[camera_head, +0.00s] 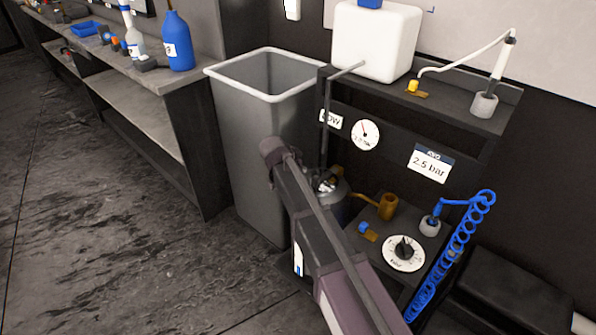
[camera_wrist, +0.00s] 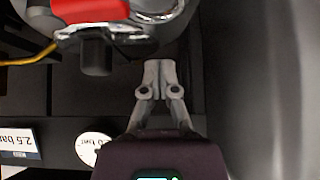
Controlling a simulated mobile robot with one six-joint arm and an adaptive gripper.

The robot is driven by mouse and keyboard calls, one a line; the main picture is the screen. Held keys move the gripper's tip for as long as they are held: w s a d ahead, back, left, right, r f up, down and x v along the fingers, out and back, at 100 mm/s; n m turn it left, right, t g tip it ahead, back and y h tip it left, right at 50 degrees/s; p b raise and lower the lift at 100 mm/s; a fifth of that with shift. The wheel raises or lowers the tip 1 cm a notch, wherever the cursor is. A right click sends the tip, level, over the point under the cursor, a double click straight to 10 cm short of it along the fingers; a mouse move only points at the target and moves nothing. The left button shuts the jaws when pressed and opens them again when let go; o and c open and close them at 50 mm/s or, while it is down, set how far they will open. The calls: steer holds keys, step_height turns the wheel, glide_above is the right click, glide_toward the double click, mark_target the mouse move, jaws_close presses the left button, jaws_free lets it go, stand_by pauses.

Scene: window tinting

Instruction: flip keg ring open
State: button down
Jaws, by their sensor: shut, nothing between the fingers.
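The keg (camera_head: 338,207) stands on the floor under the shelf unit in the head view, partly hidden behind my arm. In the wrist view, shiny metal fittings with a red part (camera_wrist: 90,10) show at the top left; these seem to be the keg's top. A bright curved metal piece (camera_wrist: 160,14) there may be the ring, but I cannot tell its position clearly. My gripper (camera_wrist: 160,66) has its fingertips together and empty, just below and right of these fittings in the wrist picture, apparently apart from them. In the head view the fingers are not clearly visible.
A tall grey bin (camera_head: 240,130) stands close left of my arm. The shelf unit carries a white tank (camera_head: 375,42), a round gauge (camera_head: 365,135) and a 2.5 bar sign (camera_head: 430,164). A blue coiled hose (camera_head: 462,240) hangs at right. Floor at left is clear.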

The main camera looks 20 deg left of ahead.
steer(key=shift+b+x, duration=0.6)
steer(key=shift+x, duration=0.5)
steer(key=shift+s+a, duration=0.25)
steer(key=shift+s, duration=0.35)
steer(key=shift+s+a, duration=0.25)
steer(key=shift+s, duration=0.4)
steer(key=shift+s+a, duration=0.25)
steer(key=shift+s, duration=0.35)
